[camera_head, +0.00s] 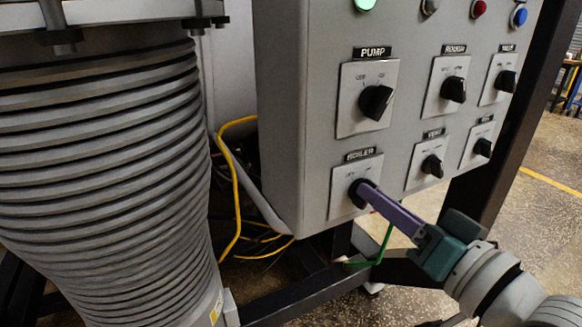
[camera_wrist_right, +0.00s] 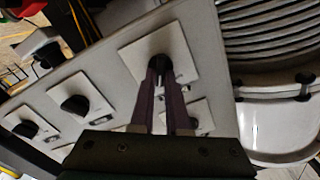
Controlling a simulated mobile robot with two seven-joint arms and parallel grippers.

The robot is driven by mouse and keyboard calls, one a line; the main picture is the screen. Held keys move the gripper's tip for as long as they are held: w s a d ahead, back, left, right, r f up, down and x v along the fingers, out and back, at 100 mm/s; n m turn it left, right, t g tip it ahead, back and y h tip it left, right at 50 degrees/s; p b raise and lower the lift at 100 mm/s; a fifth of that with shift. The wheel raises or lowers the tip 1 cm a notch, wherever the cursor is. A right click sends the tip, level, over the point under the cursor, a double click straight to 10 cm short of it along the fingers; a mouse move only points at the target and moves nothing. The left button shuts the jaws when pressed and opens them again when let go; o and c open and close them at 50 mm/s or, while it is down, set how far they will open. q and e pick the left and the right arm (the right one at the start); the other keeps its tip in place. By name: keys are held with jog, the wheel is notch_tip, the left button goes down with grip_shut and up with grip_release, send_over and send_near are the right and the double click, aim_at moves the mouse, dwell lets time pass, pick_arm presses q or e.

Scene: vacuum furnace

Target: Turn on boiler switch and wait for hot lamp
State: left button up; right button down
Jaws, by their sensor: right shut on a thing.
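The boiler switch is a black knob on a pale square plate (camera_head: 343,203) under a "BOILER" label, low on the left of the grey panel in the head view. My right gripper (camera_head: 368,189) reaches it from the lower right, its purple fingers shut on the knob. In the right wrist view the two fingers (camera_wrist_right: 162,78) lie on either side of the black knob (camera_wrist_right: 159,66). The knob's exact pointer position is covered. A row of lamps or buttons runs along the panel's top: bright green (camera_head: 364,4), grey, red and blue. I cannot tell which is the hot lamp. My left gripper is not in view.
The grey panel (camera_head: 285,110) carries several other knobs, including the pump switch (camera_head: 375,101) above the boiler switch. A large ribbed column (camera_head: 100,150) stands at left. Yellow cables (camera_head: 236,195) hang between them. A dark frame beam (camera_head: 300,295) runs below.

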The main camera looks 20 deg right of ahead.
jog(key=c, duration=0.9)
grip_release()
jog(key=shift+s, duration=0.1)
jog(key=s, duration=0.9)
jog(key=shift+s+d, duration=0.4)
